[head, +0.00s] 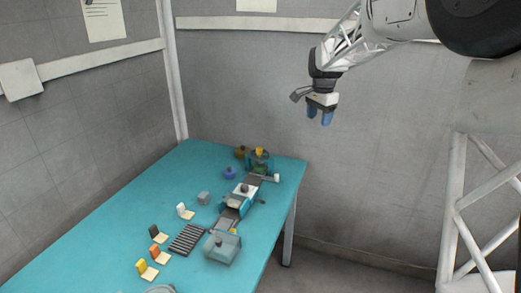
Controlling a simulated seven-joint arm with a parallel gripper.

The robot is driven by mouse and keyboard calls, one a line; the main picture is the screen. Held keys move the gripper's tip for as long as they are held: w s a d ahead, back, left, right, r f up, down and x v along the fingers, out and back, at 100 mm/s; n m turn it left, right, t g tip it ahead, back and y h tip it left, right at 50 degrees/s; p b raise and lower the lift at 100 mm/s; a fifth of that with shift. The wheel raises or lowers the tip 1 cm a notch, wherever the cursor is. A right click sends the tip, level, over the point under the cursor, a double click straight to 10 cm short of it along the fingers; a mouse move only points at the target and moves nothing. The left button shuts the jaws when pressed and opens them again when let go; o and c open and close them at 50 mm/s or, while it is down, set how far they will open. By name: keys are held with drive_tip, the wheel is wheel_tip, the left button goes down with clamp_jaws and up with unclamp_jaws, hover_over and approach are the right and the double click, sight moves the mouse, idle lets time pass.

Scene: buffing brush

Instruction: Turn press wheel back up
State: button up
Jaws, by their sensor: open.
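My gripper (319,118) hangs high in front of the back wall, above and to the right of the table. Its two blue fingers point down, apart and empty. A teal and grey machine (236,202) stands on the right half of the table, with a dark knob (244,187) on top. Behind it is a round green unit (259,164) with a yellow top (260,152) and a white-ended part (277,178) at its right side. The press wheel is too small to identify with certainty, and its turn angle cannot be told. My gripper is far from all of these.
The teal table (120,238) has free room at its left. A dark ribbed rack (187,240), a grey-green box (222,247) and several small coloured brushes or blocks (147,270) lie near the front. A blue piece (229,173) and a grey cube (203,198) stand farther back.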

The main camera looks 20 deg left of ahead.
drive_tip(key=w+a+f+m, duration=0.1)
drive_tip(key=w+a+f, duration=0.3)
drive_tip(key=a, duration=0.2)
drive_tip(key=w+a+f+m, duration=0.1)
drive_tip(key=w+a+f, duration=0.25)
drive_tip(key=a, duration=0.35)
drive_tip(key=m, duration=0.1)
hover_over(259, 148)
drive_tip(key=shift+g, duration=0.4)
wheel_tip(259, 148, down, 10)
drive_tip(key=shift+s+r, duration=0.1)
drive_tip(key=shift+r, duration=0.05)
drive_tip(key=shift+d, duration=0.1)
drive_tip(key=shift+f, duration=3.9)
drive_tip(key=shift+c, duration=0.3)
drive_tip(key=c, duration=0.9)
drive_tip(key=shift+o, duration=0.2)
